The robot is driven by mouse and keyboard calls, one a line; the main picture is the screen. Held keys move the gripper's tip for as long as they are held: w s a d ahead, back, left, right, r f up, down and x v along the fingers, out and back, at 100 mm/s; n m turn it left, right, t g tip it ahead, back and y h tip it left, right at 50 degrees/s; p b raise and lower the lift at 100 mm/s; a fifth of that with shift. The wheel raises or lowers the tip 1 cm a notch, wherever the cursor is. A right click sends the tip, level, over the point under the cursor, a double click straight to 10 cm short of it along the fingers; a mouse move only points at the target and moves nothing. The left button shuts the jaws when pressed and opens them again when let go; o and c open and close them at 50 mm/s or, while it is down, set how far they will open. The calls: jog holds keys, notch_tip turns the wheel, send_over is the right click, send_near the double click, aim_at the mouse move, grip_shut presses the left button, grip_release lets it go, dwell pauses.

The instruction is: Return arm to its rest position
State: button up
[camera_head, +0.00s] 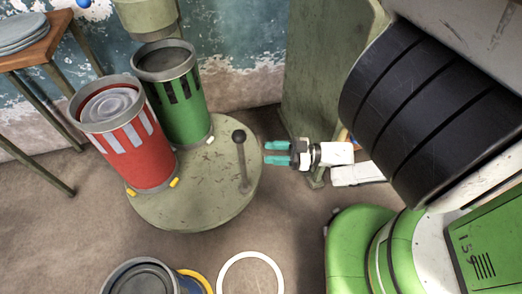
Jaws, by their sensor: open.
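My gripper (277,153) shows near the middle of the head view, with two teal fingers apart and pointing left. Nothing is between the fingers. It appears just right of a round olive platform (205,205), near the upright lever (244,165) with a dark ball knob. I cannot tell its height above the floor. The white wrist behind it reaches right, and much of the arm is hidden or out of frame.
A red canister (138,150) and a green canister (188,112) stand on the platform. A greenish post (315,80) stands behind my gripper. A dark canister (145,280) and white ring (250,258) are at the bottom. A wooden table (45,45) holds plates upper left.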

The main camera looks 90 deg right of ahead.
jog(key=shift+s, duration=0.4)
dwell(0.3)
jog(key=w+a+f+m+g+h, duration=0.2)
jog(key=w+a+f+g, duration=0.4)
jog(key=w+a+f, duration=0.35)
jog(key=w+a+r+g, duration=0.2)
jog(key=w+a+g, duration=0.3)
jog(key=a, duration=0.4)
jog(key=s+a+r+g+p, duration=0.1)
jog(key=r+g+p, duration=0.1)
jog(key=r+p, duration=0.6)
jog(key=s+a+r+n+g+y+p, duration=0.1)
jog(key=s+r+g+p, duration=0.1)
jog(key=r+p, duration=0.7)
jog(key=s+a+r+g+p, duration=0.1)
jog(key=a+r+g+p, duration=0.1)
jog(key=r+p, duration=0.6)
notch_tip(320, 180, up, 8)
jog(key=shift+s+f, duration=0.1)
jog(key=shift+s, duration=0.2)
